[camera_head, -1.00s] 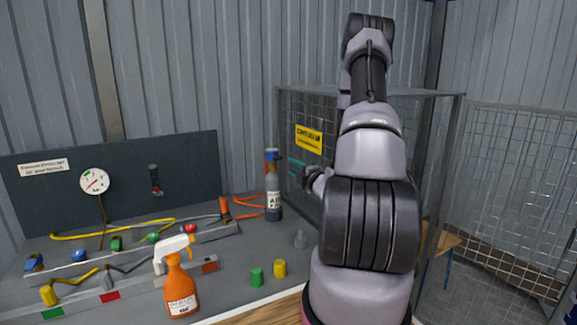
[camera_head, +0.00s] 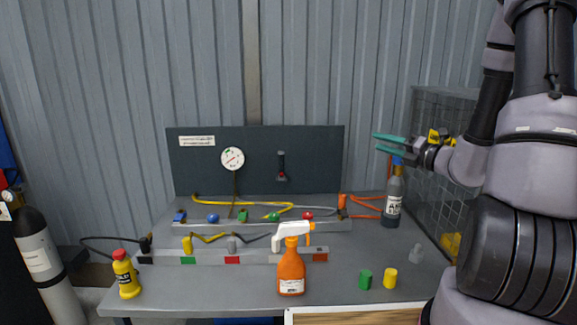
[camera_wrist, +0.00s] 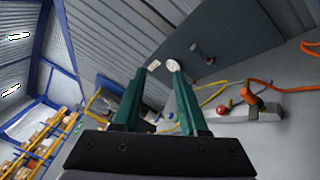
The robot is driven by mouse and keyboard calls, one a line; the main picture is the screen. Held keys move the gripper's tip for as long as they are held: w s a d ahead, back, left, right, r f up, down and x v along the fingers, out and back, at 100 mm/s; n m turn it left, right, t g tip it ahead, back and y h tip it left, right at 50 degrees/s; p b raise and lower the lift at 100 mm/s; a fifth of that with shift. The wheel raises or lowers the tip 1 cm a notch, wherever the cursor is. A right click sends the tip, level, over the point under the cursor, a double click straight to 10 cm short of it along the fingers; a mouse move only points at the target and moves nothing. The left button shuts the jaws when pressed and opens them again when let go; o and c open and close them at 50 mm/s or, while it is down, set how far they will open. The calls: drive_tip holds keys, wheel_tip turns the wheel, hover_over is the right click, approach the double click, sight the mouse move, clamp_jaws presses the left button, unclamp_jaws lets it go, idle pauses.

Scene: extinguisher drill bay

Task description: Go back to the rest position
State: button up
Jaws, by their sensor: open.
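My gripper (camera_head: 377,142) is at the right of the head view, its teal fingers pointing left over the back right of the workbench. The fingers are apart and nothing is between them. In the wrist view my gripper (camera_wrist: 158,72) also shows open and empty, with the dark panel and hoses beyond it.
The grey workbench (camera_head: 340,268) holds an orange spray bottle (camera_head: 291,272), a yellow bottle (camera_head: 126,275) and green and yellow cylinders. A gauge panel (camera_head: 250,175) stands behind. A wire mesh cage (camera_head: 440,120) is close to my arm at right. A grey gas cylinder (camera_head: 45,265) stands at left.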

drive_tip(key=s+a+r+n+g, duration=0.3)
drive_tip(key=s+a+n+g, duration=0.3)
drive_tip(key=s+n, duration=0.3)
drive_tip(key=s+a+r+n+g, duration=0.3)
drive_tip(key=s+a+n+g, duration=0.3)
drive_tip(key=n, duration=0.5)
drive_tip(key=s+d+r+n+t+h, duration=0.4)
drive_tip(key=s+d+r+n+h, duration=0.3)
drive_tip(key=n, duration=0.9)
drive_tip(key=shift+s+d+r+t+h, duration=0.4)
drive_tip(key=shift+s+d+h, duration=0.25)
drive_tip(key=shift+h, duration=0.55)
